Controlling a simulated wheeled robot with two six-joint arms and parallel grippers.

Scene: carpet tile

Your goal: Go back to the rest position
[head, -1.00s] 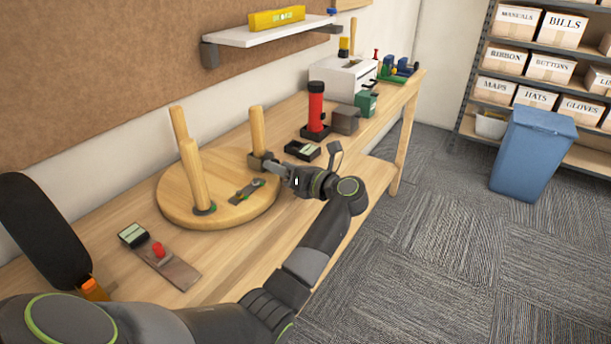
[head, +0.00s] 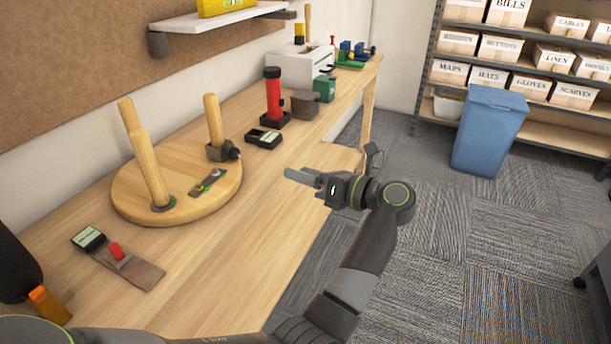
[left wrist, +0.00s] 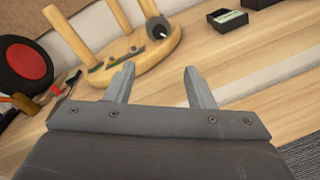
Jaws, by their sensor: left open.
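My left gripper (head: 302,177) is over the front edge of the workbench in the head view, apart from everything on it. In the left wrist view its two fingers (left wrist: 160,85) stand apart with nothing between them. A round wooden board (head: 230,185) with upright wooden pegs lies on the bench to its left. A dark block (head: 222,151) sits at the foot of the right peg. My right gripper is not seen.
A red flashlight (head: 273,95), a grey box (head: 305,104) and a green bin (head: 325,88) stand farther back. A blue bin (head: 488,130) stands on the carpet before a shelf of labelled boxes (head: 535,87).

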